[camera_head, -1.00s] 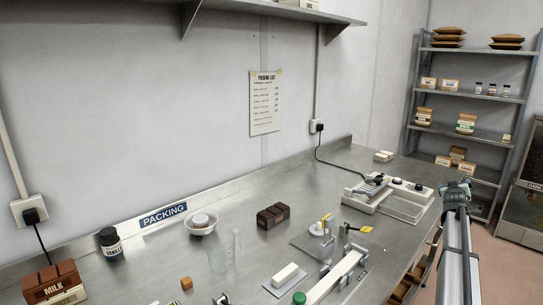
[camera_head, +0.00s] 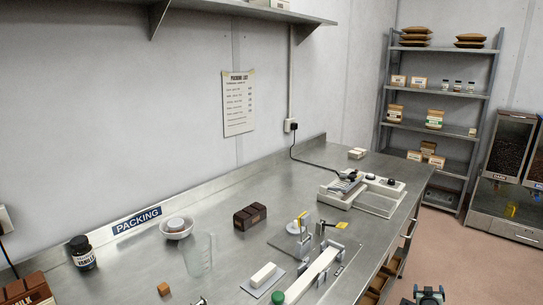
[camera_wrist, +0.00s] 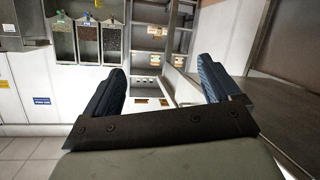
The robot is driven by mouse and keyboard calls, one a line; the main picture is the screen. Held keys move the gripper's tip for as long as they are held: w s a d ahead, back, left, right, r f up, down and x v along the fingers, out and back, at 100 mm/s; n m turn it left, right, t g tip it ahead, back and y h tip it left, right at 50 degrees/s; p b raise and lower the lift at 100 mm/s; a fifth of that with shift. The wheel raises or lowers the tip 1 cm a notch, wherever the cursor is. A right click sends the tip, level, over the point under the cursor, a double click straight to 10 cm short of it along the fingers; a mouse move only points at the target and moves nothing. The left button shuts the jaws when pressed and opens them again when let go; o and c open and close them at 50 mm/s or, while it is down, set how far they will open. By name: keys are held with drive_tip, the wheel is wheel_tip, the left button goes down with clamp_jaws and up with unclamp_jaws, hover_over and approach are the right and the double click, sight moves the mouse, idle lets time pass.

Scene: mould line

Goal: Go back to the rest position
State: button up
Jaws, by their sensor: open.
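My gripper (camera_wrist: 168,85) is open in the wrist view, its two dark blue fingers wide apart with nothing between them. Beyond the fingers are shelves and a pale wall. In the head view a small part of my arm's end (camera_head: 428,294) shows at the bottom right edge, over the floor and to the right of the bench (camera_head: 330,155). It is apart from everything on the bench. The rest of my arm is out of the picture.
The bench holds a dark brown block (camera_head: 250,216), a white bowl (camera_head: 177,228), a clear beaker (camera_head: 198,254), a dark jar (camera_head: 82,252) and a white machine (camera_head: 362,193). A shelf rack (camera_head: 440,90) and bean dispensers (camera_head: 510,150) stand at the right. The floor (camera_head: 455,250) is clear.

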drive_tip(key=s+a+f+g+y, duration=0.1)
drive_tip(key=s+a+f, duration=0.35)
drive_tip(key=f, duration=0.25)
drive_tip(key=s+a+f+g+y, duration=0.1)
drive_tip(key=s+a+f, duration=0.35)
drive_tip(key=f, duration=0.25)
drive_tip(key=s+a+f+g+y, duration=0.1)
drive_tip(key=s+a+f+g, duration=0.15)
drive_tip(key=a, duration=0.45)
drive_tip(key=s+a+f+g+y, duration=0.1)
drive_tip(key=s+a+f, duration=0.3)
drive_tip(key=a, duration=0.3)
drive_tip(key=s+a+f+g+y, duration=0.1)
drive_tip(key=s+a+f+g, duration=0.15)
drive_tip(key=a, duration=0.55)
drive_tip(key=s+a+r+n+g+y, duration=0.1)
drive_tip(key=s+a+g, duration=0.4)
drive_tip(key=s+a, duration=0.7)
drive_tip(key=s+a+r+n+g+y, duration=0.1)
drive_tip(key=s+a+g, duration=0.4)
drive_tip(key=s+a, duration=0.7)
drive_tip(key=s+n+y, duration=0.1)
drive_tip(key=s, duration=0.6)
drive_tip(key=shift+y, duration=0.3)
drive_tip(key=shift+s+r, duration=0.1)
